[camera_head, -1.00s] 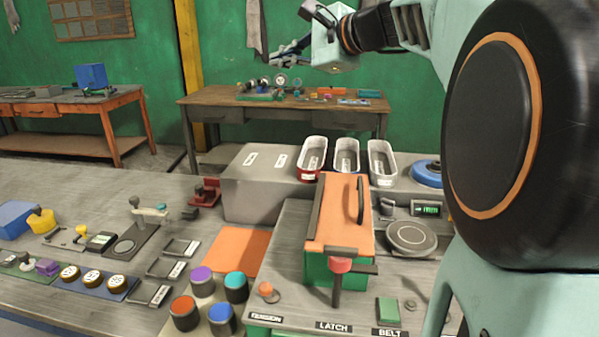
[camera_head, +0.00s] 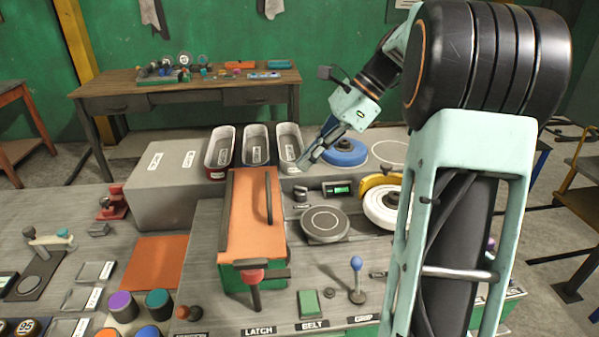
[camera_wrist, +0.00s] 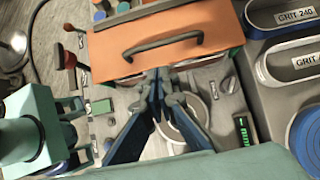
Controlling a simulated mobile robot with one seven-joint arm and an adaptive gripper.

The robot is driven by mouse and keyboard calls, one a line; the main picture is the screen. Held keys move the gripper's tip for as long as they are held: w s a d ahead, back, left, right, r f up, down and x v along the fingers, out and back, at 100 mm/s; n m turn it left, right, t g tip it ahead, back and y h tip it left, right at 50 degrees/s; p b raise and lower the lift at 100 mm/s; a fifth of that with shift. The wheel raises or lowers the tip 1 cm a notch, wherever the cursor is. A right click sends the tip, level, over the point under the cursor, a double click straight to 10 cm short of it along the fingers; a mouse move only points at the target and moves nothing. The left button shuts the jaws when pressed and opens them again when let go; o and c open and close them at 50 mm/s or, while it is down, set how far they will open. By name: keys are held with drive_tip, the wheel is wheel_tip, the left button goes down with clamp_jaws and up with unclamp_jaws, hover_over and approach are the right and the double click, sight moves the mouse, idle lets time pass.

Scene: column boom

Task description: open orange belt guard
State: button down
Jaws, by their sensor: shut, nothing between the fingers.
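The orange belt guard (camera_head: 249,215) lies flat as a lid on the green machine, with a dark bar handle (camera_head: 268,198) along its right side. A red-topped latch (camera_head: 253,280) stands at its front edge. In the wrist view the guard (camera_wrist: 165,45) and its curved handle (camera_wrist: 162,41) show beyond my fingers. My gripper (camera_head: 309,162) is shut and empty, above and behind the guard's right side, near the grit trays. In the wrist view my gripper (camera_wrist: 157,80) points toward the guard; I cannot tell whether it touches it.
Three grit trays (camera_head: 254,150) stand behind the guard, beside a grey box (camera_head: 176,182). To the right are a round grey disc (camera_head: 325,224), a blue disc (camera_head: 345,152) and a white wheel (camera_head: 385,209). A blue-knobbed lever (camera_head: 357,278) and green button (camera_head: 308,303) stand in front.

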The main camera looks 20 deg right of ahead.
sight(281, 204)
drive_tip(key=x, duration=0.9)
drive_tip(key=shift+a+f, duration=0.2)
drive_tip(key=shift+a, duration=0.05)
drive_tip(key=shift+w+a+r+h+p, duration=0.1)
drive_tip(key=shift+a+r+h+p, duration=0.05)
drive_tip(key=shift+r+h+p, duration=0.35)
